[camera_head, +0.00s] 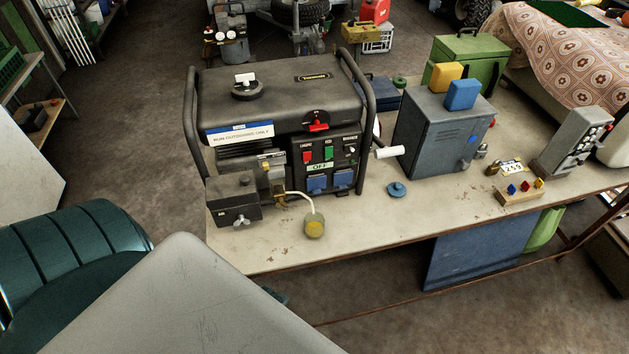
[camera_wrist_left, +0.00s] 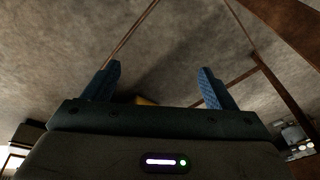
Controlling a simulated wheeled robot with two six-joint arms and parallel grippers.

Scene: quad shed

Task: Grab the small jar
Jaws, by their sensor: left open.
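The small jar (camera_head: 315,226) stands on the workbench (camera_head: 400,220) near its front edge, in front of the generator (camera_head: 280,130). It looks clear with yellow contents, and a pale tube (camera_head: 299,196) runs from the generator to its top. My left gripper (camera_wrist_left: 160,86) shows in the left wrist view with its two blue fingers spread wide. No object is between the fingertips. In the head view its fingers are not clearly visible, so its distance from the jar cannot be judged. My right gripper is not in view.
A blue round knob-like piece (camera_head: 397,189) lies right of the jar. A grey metal cabinet (camera_head: 443,130) and a small wooden block with coloured pegs (camera_head: 519,193) stand further right. The bench front between them is clear. A yellowish patch (camera_wrist_left: 146,101) shows partly hidden behind my gripper.

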